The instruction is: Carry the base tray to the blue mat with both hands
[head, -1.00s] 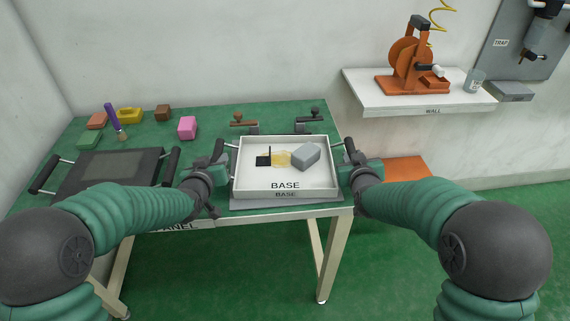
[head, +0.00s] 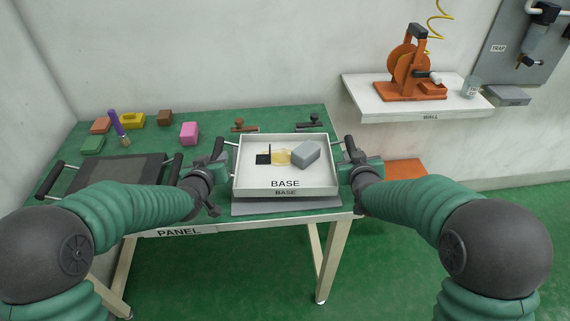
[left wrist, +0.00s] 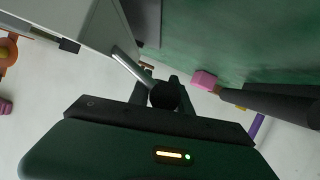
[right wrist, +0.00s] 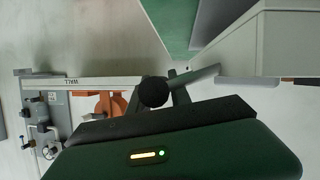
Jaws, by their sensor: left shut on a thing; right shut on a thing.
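The base tray (head: 240,185) is white and square, labelled BASE, and looks level over a grey plate (head: 310,207) at the table's front edge. It holds a grey block (head: 305,155), a yellowish piece (head: 281,157) and a small black piece (head: 263,159). My left gripper (head: 213,170) is shut on the tray's left handle, and the handle bar shows in the left wrist view (left wrist: 128,66). My right gripper (head: 347,165) is shut on the right handle, whose bar shows in the right wrist view (right wrist: 198,76). I see no blue mat in any view.
A dark panel with handles (head: 115,172) lies left on the green table. Coloured blocks, such as a pink one (head: 189,132), and a purple-handled brush (head: 118,124) stand behind it. A white wall shelf (head: 420,103) carries an orange machine (head: 408,68). The green floor at right is open.

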